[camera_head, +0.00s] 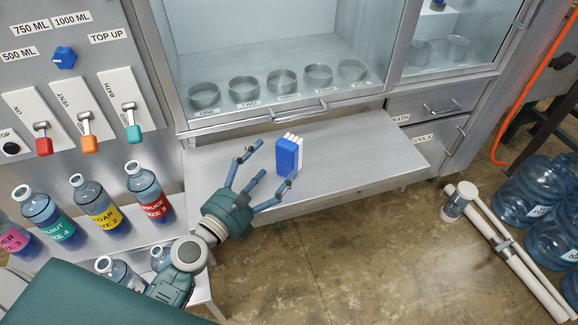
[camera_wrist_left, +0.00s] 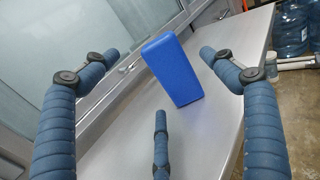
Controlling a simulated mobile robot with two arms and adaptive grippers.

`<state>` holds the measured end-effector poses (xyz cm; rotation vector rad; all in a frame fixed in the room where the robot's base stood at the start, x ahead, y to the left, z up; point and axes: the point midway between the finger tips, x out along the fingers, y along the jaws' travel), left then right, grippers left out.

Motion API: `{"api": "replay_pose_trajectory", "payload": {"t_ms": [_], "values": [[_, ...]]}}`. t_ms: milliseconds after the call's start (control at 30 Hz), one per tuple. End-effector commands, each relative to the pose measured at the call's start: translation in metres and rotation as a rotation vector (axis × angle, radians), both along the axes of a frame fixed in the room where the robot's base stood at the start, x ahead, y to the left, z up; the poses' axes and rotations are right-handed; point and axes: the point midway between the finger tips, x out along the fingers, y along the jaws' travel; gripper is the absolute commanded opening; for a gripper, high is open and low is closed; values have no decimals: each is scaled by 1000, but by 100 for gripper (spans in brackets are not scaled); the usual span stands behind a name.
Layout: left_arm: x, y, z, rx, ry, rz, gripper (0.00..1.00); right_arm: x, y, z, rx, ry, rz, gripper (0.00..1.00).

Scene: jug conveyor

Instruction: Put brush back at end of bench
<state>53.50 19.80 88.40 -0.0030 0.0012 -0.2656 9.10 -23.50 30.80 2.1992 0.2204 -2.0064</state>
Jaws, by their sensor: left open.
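The brush (camera_head: 287,155) has a blue block and white bristles. The bristles are hidden in the wrist view. My right gripper is not in view.
A glass cabinet with several round dishes (camera_head: 244,90) stands behind the bench. Labelled bottles (camera_head: 150,190) stand at left below a lever panel (camera_head: 80,110). Large blue jugs (camera_head: 530,185) and white pipes (camera_head: 510,250) are at right. The bench's right end (camera_head: 405,160) is clear.

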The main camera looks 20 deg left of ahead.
Motion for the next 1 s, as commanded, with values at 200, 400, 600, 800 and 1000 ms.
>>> {"api": "replay_pose_trajectory", "payload": {"t_ms": [200,400,600,800,1000], "values": [[13,-4,-11,1,-2,0,84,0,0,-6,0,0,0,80],[28,-8,-10,0,-3,-1,84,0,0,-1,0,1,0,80],[59,-17,-11,0,-2,-1,84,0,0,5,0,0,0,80],[73,-20,-12,3,-2,-1,84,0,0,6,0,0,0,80],[72,-21,-13,3,-2,-1,82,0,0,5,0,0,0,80]]}}
